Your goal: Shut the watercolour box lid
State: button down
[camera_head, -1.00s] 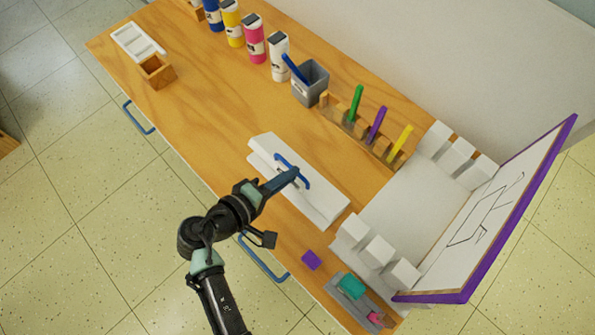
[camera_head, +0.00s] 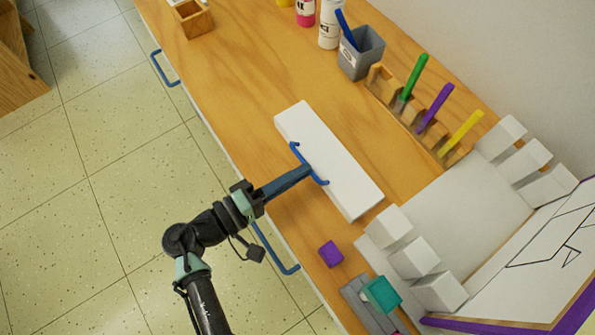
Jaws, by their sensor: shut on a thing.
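The watercolour box is a long white box (camera_head: 345,185) lying diagonally on the wooden desk. Its white lid (camera_head: 300,122) looks flat and level over the box, with no gap that I can see from above. A blue bar handle (camera_head: 321,181) runs along the lid's near-left side. My gripper (camera_head: 306,171) reaches in from the lower left and is shut on the handle. The fingertips hide the middle of the handle.
Right of the box stand white blocks (camera_head: 415,258) and a drawing board (camera_head: 540,258). A purple cube (camera_head: 331,254) and a teal block (camera_head: 381,294) lie near the front edge. A marker rack (camera_head: 410,115) and a grey cup (camera_head: 361,54) stand behind.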

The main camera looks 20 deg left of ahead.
jog(key=shift+s+f, duration=0.2)
jog(key=shift+f, duration=0.4)
jog(key=c, duration=0.9)
grip_release()
jog(key=shift+w+r, duration=0.1)
jog(key=shift+r, duration=0.15)
jog(key=b+v, duration=0.1)
jog(key=v, duration=1.2)
jog(key=shift+b, duration=0.3)
